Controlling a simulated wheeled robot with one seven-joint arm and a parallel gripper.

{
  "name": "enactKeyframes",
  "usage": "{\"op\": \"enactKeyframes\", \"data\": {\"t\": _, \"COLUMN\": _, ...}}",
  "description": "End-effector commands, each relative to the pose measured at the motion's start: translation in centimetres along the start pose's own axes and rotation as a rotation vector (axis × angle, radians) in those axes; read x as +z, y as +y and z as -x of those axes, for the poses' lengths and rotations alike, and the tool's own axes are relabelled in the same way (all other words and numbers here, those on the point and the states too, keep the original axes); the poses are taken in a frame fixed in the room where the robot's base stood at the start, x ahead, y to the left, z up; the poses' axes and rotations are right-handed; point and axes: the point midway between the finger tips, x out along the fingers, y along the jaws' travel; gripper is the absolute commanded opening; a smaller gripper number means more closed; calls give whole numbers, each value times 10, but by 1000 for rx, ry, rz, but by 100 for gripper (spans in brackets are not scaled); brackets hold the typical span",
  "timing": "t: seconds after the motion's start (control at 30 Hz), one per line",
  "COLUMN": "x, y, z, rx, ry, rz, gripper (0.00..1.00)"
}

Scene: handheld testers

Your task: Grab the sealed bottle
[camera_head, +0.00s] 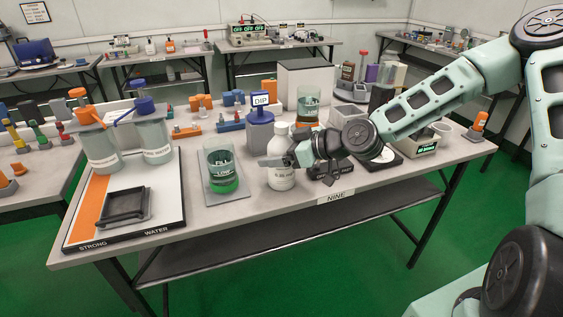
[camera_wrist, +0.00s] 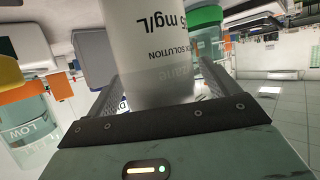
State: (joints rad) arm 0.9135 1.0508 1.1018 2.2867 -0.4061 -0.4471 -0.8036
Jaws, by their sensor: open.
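The white bottle (camera_head: 281,178) with a pale cap stands upright near the front edge of the middle table. In the wrist view its printed body (camera_wrist: 150,40), reading "mg/L" and "solution", fills the space between my fingers. My gripper (camera_head: 281,160) is open at the bottle's upper part, with one finger on either side of it. I cannot tell whether either finger touches it. The bottle's cap is out of the wrist view.
A glass beaker marked LOW (camera_head: 221,170) stands on a grey plate left of the bottle. A blue DIP device (camera_head: 260,131) stands behind. A dark box (camera_head: 330,170) is close on the right. A two-zone board (camera_head: 165,205) holds jars and a black tray.

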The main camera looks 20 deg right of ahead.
Motion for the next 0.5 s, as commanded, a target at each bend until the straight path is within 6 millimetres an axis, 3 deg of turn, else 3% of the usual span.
{"op": "enactKeyframes", "data": {"t": 0.1, "x": 0, "y": 0, "z": -10, "rx": -1, "ry": 0, "rz": -1, "gripper": 87}}
{"op": "enactKeyframes", "data": {"t": 0.33, "x": 0, "y": 0, "z": -12, "rx": 0, "ry": -1, "rz": -1, "gripper": 87}}
{"op": "enactKeyframes", "data": {"t": 0.37, "x": 0, "y": 0, "z": -12, "rx": 0, "ry": -1, "rz": -1, "gripper": 85}}
{"op": "enactKeyframes", "data": {"t": 0.5, "x": 0, "y": 0, "z": -11, "rx": 0, "ry": -1, "rz": -1, "gripper": 46}}
